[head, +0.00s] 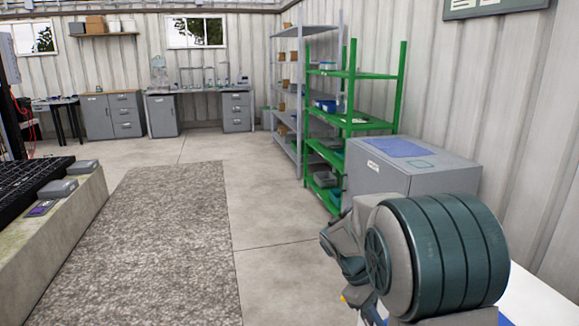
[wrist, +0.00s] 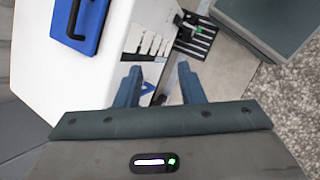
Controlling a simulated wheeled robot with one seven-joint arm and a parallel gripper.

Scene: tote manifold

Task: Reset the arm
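My arm is folded at the lower right of the head view, with a large dark teal joint nearest the camera. My gripper cannot be made out in that view. In the wrist view, my gripper (wrist: 158,84) shows two dark blue fingers set well apart. Beyond the fingers lie a white surface and a patch of floor.
A grey cabinet (head: 425,172) stands close behind my arm, beside a green shelf rack (head: 390,125) and a grey rack (head: 300,90). A gravel-textured strip (head: 140,240) runs along the clear floor. A concrete ledge (head: 75,235) with grey boxes is at left.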

